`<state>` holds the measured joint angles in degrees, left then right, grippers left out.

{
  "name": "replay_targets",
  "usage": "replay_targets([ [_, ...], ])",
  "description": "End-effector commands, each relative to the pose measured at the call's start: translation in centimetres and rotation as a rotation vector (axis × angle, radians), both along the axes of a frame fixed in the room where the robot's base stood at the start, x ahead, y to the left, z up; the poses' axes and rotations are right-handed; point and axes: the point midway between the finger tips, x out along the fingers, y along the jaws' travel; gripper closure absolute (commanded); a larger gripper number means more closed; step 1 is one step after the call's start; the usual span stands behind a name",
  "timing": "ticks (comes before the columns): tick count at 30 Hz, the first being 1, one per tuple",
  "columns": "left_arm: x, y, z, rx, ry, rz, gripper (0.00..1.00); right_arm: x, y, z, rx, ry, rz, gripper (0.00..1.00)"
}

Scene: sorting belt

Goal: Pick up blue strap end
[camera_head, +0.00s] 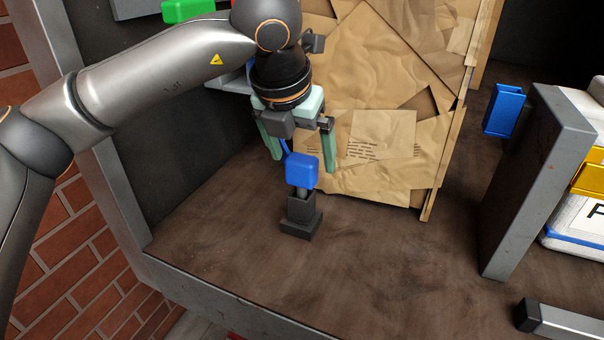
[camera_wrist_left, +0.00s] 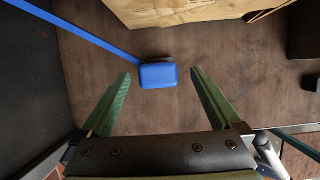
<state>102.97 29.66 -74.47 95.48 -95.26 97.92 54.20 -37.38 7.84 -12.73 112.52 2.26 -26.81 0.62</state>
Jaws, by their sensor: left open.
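The blue strap end (camera_head: 302,170) is a small blue block. It sits at the top of a dark upright holder (camera_head: 300,218) on the brown surface, in front of a large cardboard box. In the left wrist view the blue strap end (camera_wrist_left: 158,75) lies ahead of the fingertips, roughly midway between them, with a blue strap (camera_wrist_left: 95,35) running from it to the upper left. My left gripper (camera_head: 298,160) has green fingers, spread apart and pointing down, above and behind the strap end. The fingers also show in the left wrist view (camera_wrist_left: 160,75), with nothing held between them. My right gripper is out of view.
The tall cardboard box (camera_head: 385,130) stands right behind the holder. A grey metal post (camera_head: 535,180) and a white container (camera_head: 580,225) with a yellow part are at the right. A grey metal edge (camera_head: 215,300) borders the surface. The brown surface in front is clear.

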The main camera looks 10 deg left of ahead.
Motion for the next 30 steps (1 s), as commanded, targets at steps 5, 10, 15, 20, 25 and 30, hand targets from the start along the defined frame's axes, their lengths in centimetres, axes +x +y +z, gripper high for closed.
replay_targets([
  [5, 0.4, -0.1, -1.2, 0.0, 0.002, -0.001, 0.03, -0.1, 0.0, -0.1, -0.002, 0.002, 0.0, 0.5],
  [10, 1.1, 0.1, -3.5, -0.001, 0.004, -0.002, 0.03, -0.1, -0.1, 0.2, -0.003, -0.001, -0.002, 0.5],
  [15, 1.9, -0.1, -5.4, -0.002, 0.002, -0.003, 0.03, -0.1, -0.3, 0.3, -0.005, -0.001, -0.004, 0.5],
  [20, 2.1, -0.1, -5.8, -0.002, 0.0, -0.003, 0.03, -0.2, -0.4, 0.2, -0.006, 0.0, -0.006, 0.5],
  [25, 2.0, -0.2, -5.8, -0.002, 0.0, -0.003, 0.08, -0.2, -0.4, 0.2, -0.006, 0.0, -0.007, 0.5],
  [30, 2.0, -0.2, -5.8, -0.002, 0.0, -0.003, 0.27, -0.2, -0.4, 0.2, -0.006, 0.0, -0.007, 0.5],
])
